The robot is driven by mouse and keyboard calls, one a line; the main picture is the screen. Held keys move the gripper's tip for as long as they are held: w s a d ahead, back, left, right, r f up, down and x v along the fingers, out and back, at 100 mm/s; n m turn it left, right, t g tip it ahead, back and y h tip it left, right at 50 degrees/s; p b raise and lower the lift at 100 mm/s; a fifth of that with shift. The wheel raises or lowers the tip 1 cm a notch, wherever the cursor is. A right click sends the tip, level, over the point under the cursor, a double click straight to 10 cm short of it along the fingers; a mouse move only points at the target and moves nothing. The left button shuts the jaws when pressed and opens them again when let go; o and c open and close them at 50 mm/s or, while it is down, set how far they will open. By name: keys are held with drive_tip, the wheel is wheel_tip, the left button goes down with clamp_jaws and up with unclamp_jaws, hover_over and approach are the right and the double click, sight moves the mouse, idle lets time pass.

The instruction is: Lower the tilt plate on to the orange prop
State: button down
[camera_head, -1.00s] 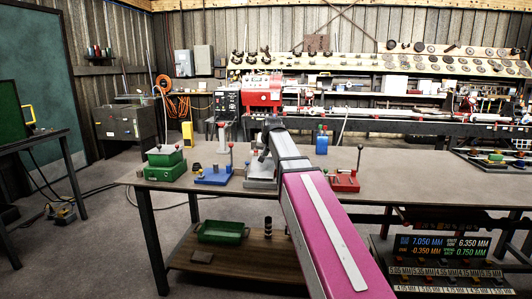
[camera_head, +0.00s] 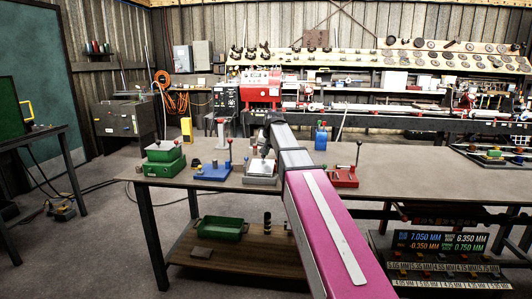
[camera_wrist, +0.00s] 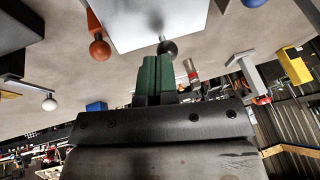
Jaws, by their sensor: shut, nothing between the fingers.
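The tilt plate (camera_head: 262,166) is a pale grey plate on a small grey base on the bench, and it looks tilted. In the wrist view it is a bright pale panel (camera_wrist: 150,20) at the top, with a dark ball knob (camera_wrist: 167,48) at its edge. My gripper (camera_wrist: 156,62), with green fingers, is shut and empty, its tips close by the knob; contact cannot be told. An orange ball-ended rod (camera_wrist: 99,48) is beside the plate in the wrist view; I cannot tell if it is the orange prop. In the head view my arm partly hides the fixture.
A blue fixture (camera_head: 212,173) with a red-knobbed post and green boxes (camera_head: 164,167) stand left of the plate. A red fixture (camera_head: 343,177) and a blue block (camera_head: 321,138) stand to the right.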

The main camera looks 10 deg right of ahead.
drive_tip(key=d+v, duration=0.1)
drive_tip(key=v, duration=1.2)
drive_tip(key=shift+w, duration=0.1)
